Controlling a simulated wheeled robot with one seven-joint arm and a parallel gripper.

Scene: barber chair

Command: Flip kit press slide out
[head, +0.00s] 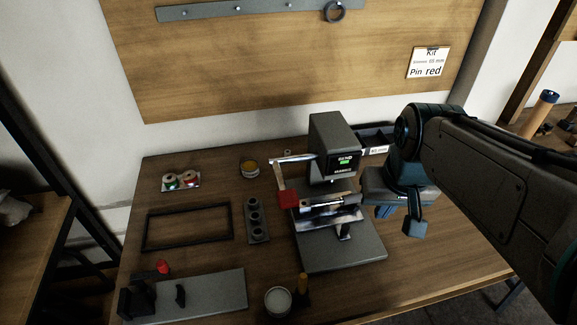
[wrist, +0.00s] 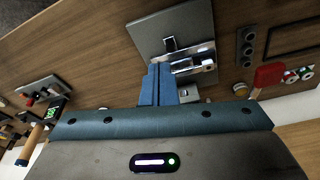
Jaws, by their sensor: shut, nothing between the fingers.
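The press (head: 331,150) stands on the table, a dark grey column with a small lit green display, above a grey base plate (head: 345,252). Its silver slide (head: 325,215) lies across the middle, with a bright round bar on it. A lever with a red handle (head: 288,198) hangs at its left; the red handle shows at right in the wrist view (wrist: 269,76). My gripper (head: 400,222) is right of the slide. In the wrist view its blue fingers (wrist: 158,72) are together and empty, with their tips by the slide (wrist: 190,63). Contact cannot be told.
A dark frame (head: 187,228), a holder with several round holes (head: 257,220) and a tray with spools (head: 181,181) are on the left. A grey fixture (head: 205,292) and a white cup (head: 278,301) sit in front. A kit note (head: 428,62) hangs on the board.

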